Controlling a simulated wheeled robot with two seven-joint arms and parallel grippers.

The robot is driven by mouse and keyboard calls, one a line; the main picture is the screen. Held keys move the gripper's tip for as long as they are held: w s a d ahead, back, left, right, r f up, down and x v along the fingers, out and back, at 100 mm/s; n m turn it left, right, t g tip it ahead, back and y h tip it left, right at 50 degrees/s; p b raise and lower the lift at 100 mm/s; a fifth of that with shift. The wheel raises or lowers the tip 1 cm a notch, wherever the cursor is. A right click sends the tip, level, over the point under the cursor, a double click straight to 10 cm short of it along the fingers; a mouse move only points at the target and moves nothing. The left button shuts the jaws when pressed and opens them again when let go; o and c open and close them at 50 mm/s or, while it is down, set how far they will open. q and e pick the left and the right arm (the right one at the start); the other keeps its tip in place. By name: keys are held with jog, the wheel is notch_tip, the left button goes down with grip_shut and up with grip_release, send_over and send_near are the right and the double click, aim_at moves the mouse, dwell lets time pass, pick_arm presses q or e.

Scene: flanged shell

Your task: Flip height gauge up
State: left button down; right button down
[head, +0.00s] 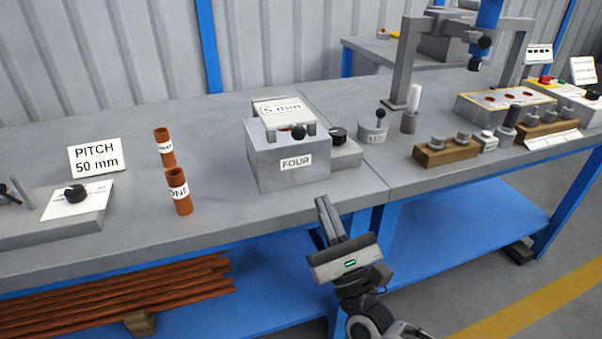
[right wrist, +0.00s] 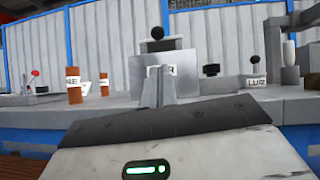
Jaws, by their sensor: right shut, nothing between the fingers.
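A grey block labelled FOUR (head: 262,160) stands near the bench's middle, in front of a "5 mm" sign (head: 283,107). A black ball knob (head: 298,132) sits at its top, beside a small grey bracket; which part is the height gauge I cannot tell for sure. In the right wrist view the knob (right wrist: 157,32) shows above the block (right wrist: 180,57). My right gripper (head: 325,208) is shut and empty, in front of the bench's front edge, below and right of the block and apart from it. Its fingers (right wrist: 159,80) partly hide the FOUR label in the wrist view. My left gripper is out of view.
Two copper-coloured tubes (head: 179,192) stand left of the block. A black dial (head: 75,194) sits by a "PITCH 50 mm" card (head: 95,158). A round grey piece with a knob (head: 373,128) and wooden racks (head: 447,150) are to the right. The bench front is clear.

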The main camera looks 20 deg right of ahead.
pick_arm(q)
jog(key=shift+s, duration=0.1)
pick_arm(e)
jog(key=shift+r, duration=0.1)
